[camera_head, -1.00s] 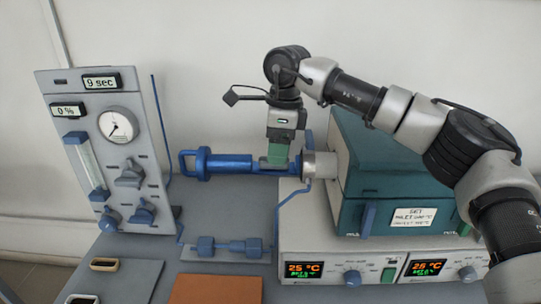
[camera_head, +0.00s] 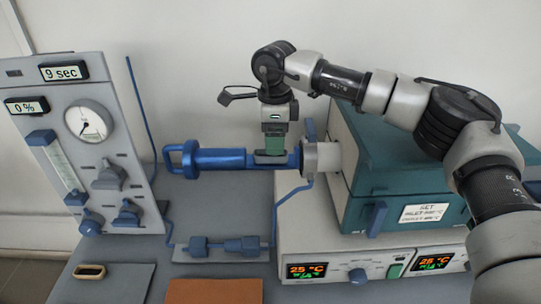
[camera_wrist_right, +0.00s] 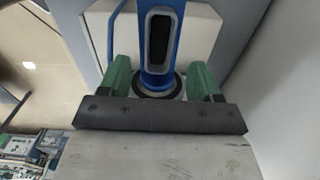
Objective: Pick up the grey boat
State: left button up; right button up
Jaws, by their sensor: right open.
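A small grey boat (camera_wrist_right: 160,40) with a dark hollow lies lengthwise in the blue trough of the tube in the right wrist view. In the head view, the blue tube (camera_head: 215,160) runs into the round metal port of the furnace, and a grey shape (camera_head: 270,158), likely the boat, shows in its cut-out. My right gripper (camera_head: 273,149) points down over this cut-out. Its green fingers (camera_wrist_right: 162,80) are open, one on each side of the blue trough, with nothing between them touching both. My left gripper is not in view.
A teal furnace (camera_head: 395,170) stands on a control unit (camera_head: 335,240) at the right. A gauge panel (camera_head: 90,150) stands at the left. A cream-rimmed boat (camera_head: 90,271) lies on a grey mat, beside an orange-brown mat (camera_head: 215,291). Blue fittings (camera_head: 225,245) lie in front of the tube.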

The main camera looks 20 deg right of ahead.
jog(key=f, duration=0.3)
jog(key=shift+a+f+p, duration=0.2)
jog(key=shift+f+p, duration=0.1)
jog(key=shift+p, duration=0.05)
jog(key=shift+f, duration=0.25)
jog(key=c, duration=0.4)
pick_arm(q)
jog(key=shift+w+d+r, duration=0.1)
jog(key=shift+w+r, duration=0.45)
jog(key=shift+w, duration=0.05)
pick_arm(e)
jog(key=c, duration=0.6)
